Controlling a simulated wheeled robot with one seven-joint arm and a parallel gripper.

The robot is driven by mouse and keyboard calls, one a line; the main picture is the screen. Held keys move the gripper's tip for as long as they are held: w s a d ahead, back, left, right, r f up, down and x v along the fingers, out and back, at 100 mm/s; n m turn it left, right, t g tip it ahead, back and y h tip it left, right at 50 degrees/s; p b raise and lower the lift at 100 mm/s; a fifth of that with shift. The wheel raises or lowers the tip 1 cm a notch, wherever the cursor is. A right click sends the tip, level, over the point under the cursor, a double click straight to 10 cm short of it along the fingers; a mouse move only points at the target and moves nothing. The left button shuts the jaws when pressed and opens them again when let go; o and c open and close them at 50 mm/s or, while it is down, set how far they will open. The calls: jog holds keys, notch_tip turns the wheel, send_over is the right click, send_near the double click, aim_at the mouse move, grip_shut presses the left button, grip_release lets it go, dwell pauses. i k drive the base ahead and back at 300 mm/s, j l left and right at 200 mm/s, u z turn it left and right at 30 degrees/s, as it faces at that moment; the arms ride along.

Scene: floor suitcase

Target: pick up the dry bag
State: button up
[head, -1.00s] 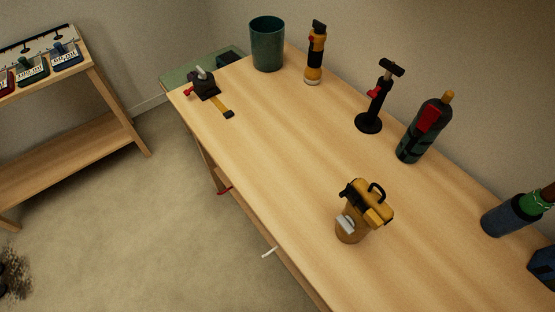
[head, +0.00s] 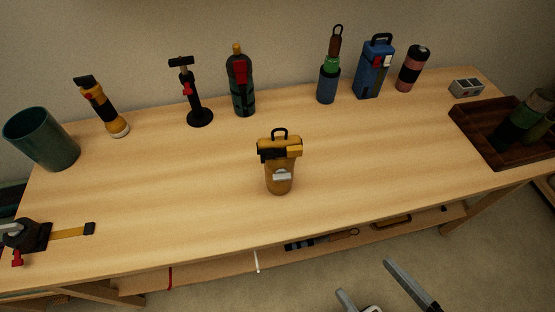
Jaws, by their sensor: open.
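The dry bag (head: 280,180) appears to be the amber-yellow upright item with a black and yellow top, a black loop handle and a pale grey buckle on its front. It stands alone near the middle of the wooden table (head: 190,185) in the head view. My gripper (head: 364,277) shows at the bottom edge, right of centre. Its two grey fingers are apart with nothing between them. It is in front of the table, clear of the bag. The rest of the gripper is cut off by the frame.
Along the back stand a green bin (head: 42,140), a flashlight (head: 103,108), a black pump-like tool (head: 190,92), a dark bottle (head: 241,85), a blue bottle (head: 328,85), a blue box (head: 375,70) and a pink-black cylinder (head: 413,70). A brown tray (head: 474,130) is right. Table around the bag is clear.

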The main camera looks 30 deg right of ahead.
aim_at(293, 145)
jog(key=i+j, duration=0.1)
jog(key=j, duration=0.45)
jog(key=i+j, duration=0.1)
jog(key=j, duration=0.45)
jog(key=i+j, duration=0.1)
jog(key=j, duration=0.45)
jog(key=i+j, duration=0.1)
jog(key=j, duration=0.45)
jog(key=z, duration=0.05)
